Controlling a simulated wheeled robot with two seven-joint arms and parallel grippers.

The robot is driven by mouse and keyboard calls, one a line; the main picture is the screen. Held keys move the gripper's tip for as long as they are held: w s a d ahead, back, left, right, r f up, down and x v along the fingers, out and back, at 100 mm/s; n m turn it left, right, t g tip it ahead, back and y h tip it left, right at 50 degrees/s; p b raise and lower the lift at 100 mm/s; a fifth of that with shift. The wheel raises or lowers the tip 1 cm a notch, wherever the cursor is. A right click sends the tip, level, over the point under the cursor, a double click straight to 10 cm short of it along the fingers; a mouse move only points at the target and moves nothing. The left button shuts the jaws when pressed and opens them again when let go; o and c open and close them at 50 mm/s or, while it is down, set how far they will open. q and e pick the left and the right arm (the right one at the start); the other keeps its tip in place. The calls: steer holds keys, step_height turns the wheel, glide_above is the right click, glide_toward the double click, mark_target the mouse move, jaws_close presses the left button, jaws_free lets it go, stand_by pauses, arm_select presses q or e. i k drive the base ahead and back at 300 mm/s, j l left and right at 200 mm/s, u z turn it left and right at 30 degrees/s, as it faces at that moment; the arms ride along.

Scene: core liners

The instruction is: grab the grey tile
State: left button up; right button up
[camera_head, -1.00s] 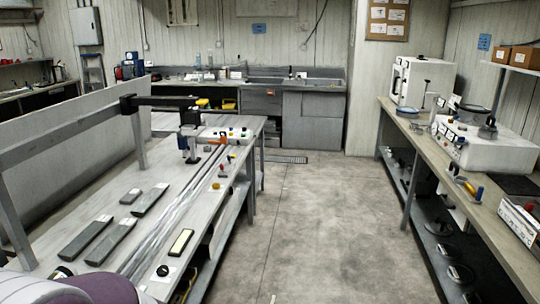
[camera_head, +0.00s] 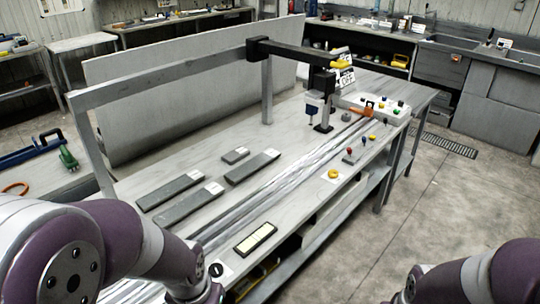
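A small grey tile (camera_head: 235,155) lies flat on the workbench in the head view, behind the longer grey bars. Three longer dark grey bars with pale end labels lie near it: one to its right (camera_head: 250,168), and two nearer me (camera_head: 168,191) and (camera_head: 187,207). My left arm comes in at the lower left and my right arm at the lower right. Neither gripper shows; both are out of frame. Nothing covers the tile.
A gantry frame (camera_head: 180,72) with a vertical tool head (camera_head: 313,104) stands over the bench (camera_head: 290,150). Clear rails run along it. A yellow-faced black block (camera_head: 256,238), knobs and a control box (camera_head: 375,107) sit on the right side. Open floor lies right of the bench.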

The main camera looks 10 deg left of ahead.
mark_target(240, 153)
steer(key=i+l+u, duration=0.7)
steer(key=l+u, duration=0.15)
